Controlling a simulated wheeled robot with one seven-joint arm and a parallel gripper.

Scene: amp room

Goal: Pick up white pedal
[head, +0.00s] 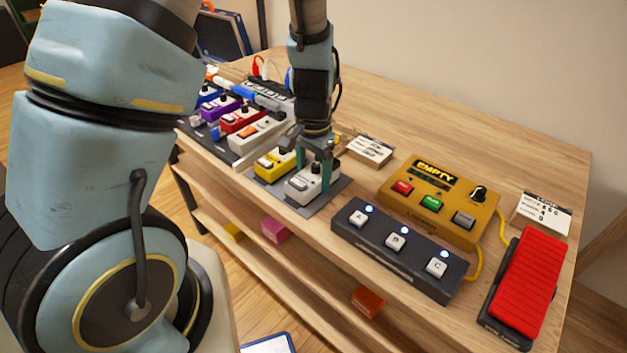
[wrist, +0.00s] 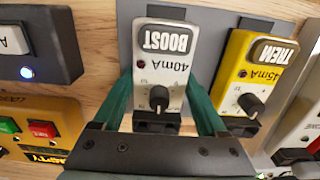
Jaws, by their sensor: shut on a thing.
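The white pedal (head: 312,182) sits on a grey mat (head: 283,203) near the front edge of the wooden table. In the wrist view the white pedal (wrist: 165,62) reads "BOOST" and "40mA" and has a black knob. My gripper (head: 316,155) reaches down over it from above. In the wrist view my gripper (wrist: 160,110) has a green finger on each side of the pedal, shut on its body. The pedal looks level and at mat height; I cannot tell whether it is lifted.
A yellow "TREM" pedal (head: 276,163) stands close beside the white one. Several pedals stand on a board at the left. To the right are a black three-button switch (head: 396,246), an orange "EMPTY" box (head: 440,197) and a red foot pedal (head: 526,285).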

